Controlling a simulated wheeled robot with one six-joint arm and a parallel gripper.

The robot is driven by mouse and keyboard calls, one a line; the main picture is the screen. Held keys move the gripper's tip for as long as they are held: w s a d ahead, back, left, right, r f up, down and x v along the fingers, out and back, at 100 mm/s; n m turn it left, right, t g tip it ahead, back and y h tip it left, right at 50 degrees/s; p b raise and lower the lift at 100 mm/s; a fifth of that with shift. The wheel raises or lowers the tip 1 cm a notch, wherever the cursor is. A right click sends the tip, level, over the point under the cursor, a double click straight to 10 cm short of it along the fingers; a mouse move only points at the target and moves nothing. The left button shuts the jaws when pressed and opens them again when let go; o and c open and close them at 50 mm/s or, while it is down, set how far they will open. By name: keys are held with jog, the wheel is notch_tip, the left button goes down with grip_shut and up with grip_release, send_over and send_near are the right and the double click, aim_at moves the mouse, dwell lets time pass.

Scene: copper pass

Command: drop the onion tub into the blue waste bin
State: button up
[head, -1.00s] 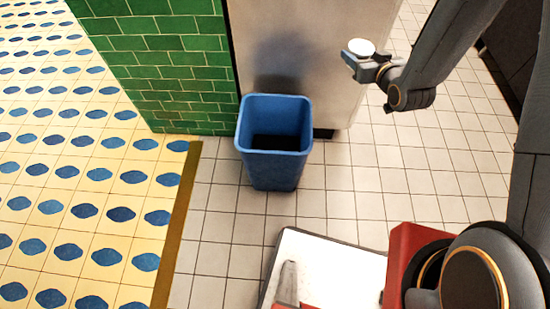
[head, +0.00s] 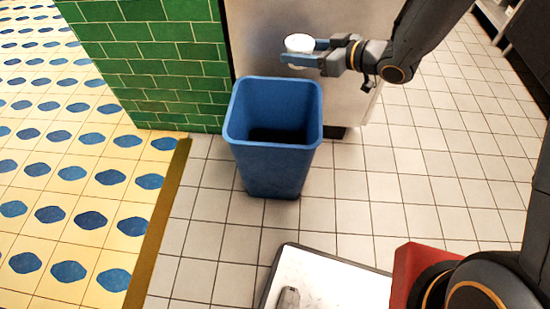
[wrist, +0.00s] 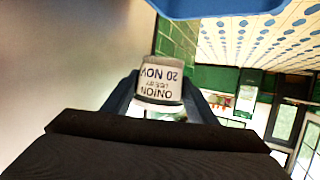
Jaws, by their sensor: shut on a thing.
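The onion tub (head: 299,43) is a small white tub with a pale lid, held in my gripper (head: 302,55). The bin's rim (wrist: 222,8) also shows along the top of the wrist view.
A steel panel (head: 350,95) and a green tiled wall (head: 150,60) stand right behind the bin. A brown strip (head: 160,230) divides the white floor tiles from the yellow and blue tiles. White floor to the right is clear.

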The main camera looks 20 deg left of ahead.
jog(key=s+a+f+n+g+b, duration=0.1)
jog(key=a+f+g+b, duration=0.1)
jog(key=f+b, duration=0.4)
jog(key=s+a+f+n+g+b, duration=0.1)
jog(key=a+f+n+g+b, duration=0.1)
jog(key=f+b, duration=0.5)
jog(key=shift+s+y+b, duration=0.35)
jog(key=shift+y+b, duration=0.05)
jog(key=shift+b, duration=0.55)
jog(key=o, duration=1.2)
jog(key=shift+o, duration=0.2)
jog(key=shift+d, duration=0.1)
jog(key=p+v, duration=0.3)
jog(key=v, duration=0.4)
jog(key=shift+d+r, duration=0.15)
jog(key=shift+d, duration=0.2)
